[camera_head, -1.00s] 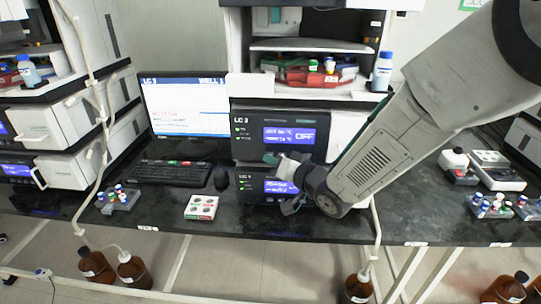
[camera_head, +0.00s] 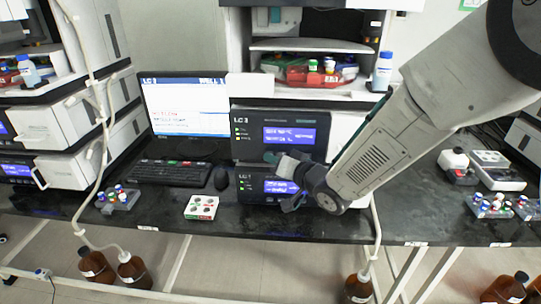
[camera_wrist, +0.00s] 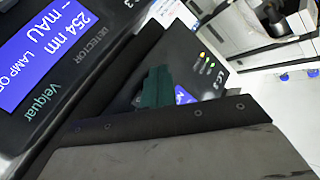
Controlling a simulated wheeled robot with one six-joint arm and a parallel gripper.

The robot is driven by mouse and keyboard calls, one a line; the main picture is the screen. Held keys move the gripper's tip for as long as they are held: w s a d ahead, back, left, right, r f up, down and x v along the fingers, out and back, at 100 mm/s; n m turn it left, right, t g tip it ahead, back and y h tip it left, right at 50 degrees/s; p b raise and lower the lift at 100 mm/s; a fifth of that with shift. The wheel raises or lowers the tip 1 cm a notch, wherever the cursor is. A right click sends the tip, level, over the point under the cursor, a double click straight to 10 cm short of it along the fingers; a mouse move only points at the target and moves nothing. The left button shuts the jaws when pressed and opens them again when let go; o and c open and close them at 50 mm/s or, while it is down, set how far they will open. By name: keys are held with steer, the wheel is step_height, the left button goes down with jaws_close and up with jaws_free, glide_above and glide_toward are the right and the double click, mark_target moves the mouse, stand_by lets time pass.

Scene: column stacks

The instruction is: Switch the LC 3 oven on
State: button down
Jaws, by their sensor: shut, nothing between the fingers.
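Two dark stacked modules stand on the bench in the head view. The upper module, marked LC 3 (camera_head: 280,130), has a lit blue display with small lines of text and a column of lights at its left. Its text looks like temperatures, so it seems to be the oven. The lower module (camera_head: 247,186) also has a blue display, partly hidden by my gripper (camera_head: 271,158). My gripper is shut and empty, its teal tips at the upper module's lower edge; contact cannot be told. In the wrist view, the tips (camera_wrist: 156,87) lie between a detector reading LAMP OFF (camera_wrist: 60,55) and another LC 3 panel (camera_wrist: 210,70).
A monitor (camera_head: 187,104), keyboard (camera_head: 170,173) and mouse (camera_head: 221,178) lie to the left. A small white box (camera_head: 201,207) sits at the bench's front. A blue-capped bottle (camera_head: 382,72) stands on the shelf above. Vial racks (camera_head: 490,207) are at the right.

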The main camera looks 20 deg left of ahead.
steer(key=shift+s, duration=0.15)
steer(key=shift+s+d, duration=0.15)
steer(key=shift+s, duration=0.5)
steer(key=s, duration=0.2)
steer(key=s+d, duration=0.1)
steer(key=s, duration=0.1)
steer(key=shift+s+d, duration=0.1)
steer(key=shift+s, duration=0.3)
stand_by(0.7)
